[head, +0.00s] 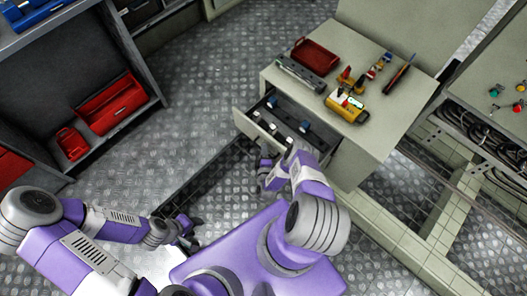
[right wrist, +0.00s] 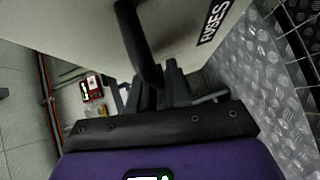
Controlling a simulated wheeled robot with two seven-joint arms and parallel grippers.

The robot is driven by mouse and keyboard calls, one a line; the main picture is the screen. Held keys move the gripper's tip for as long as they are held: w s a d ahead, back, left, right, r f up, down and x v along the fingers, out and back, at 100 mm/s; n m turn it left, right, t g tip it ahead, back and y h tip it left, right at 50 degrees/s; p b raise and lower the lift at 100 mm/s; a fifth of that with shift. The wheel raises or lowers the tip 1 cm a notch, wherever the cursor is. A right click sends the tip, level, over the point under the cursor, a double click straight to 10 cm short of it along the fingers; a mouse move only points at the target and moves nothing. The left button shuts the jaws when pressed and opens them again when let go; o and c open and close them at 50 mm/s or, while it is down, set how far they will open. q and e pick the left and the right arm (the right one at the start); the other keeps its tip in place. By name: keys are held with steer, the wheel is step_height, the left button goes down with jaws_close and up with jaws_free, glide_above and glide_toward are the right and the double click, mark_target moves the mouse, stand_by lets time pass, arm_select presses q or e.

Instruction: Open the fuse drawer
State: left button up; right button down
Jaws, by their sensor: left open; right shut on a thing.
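The fuse drawer (head: 258,134) stands pulled out partway from the beige cabinet (head: 350,155), and several small parts show inside it. In the right wrist view its pale front (right wrist: 185,32) carries a black label reading "FUSES". A dark bar handle (right wrist: 140,45) is fixed to that front. My right gripper (head: 268,163) is at the drawer front, and in the right wrist view its fingers (right wrist: 158,85) are shut on the handle, partly hiding it. My left gripper (head: 188,228) is open and empty, low over the floor, apart from the drawer.
On the cabinet top lie a red tray (head: 315,56), a yellow meter (head: 346,105) and several hand tools. A shelf with red toolboxes (head: 112,103) stands at the left. A bench with cables (head: 480,128) is at the right. Metal floor (head: 200,100) lies clear left of the drawer.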

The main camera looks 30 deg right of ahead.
steer(key=shift+d, duration=0.15)
steer(key=c, duration=1.2)
jaws_free()
steer(key=p+v, duration=0.2)
steer(key=v, duration=0.5)
steer(key=shift+s+a+p, duration=0.25)
steer(key=shift+p, duration=0.1)
steer(key=shift+r, duration=0.1)
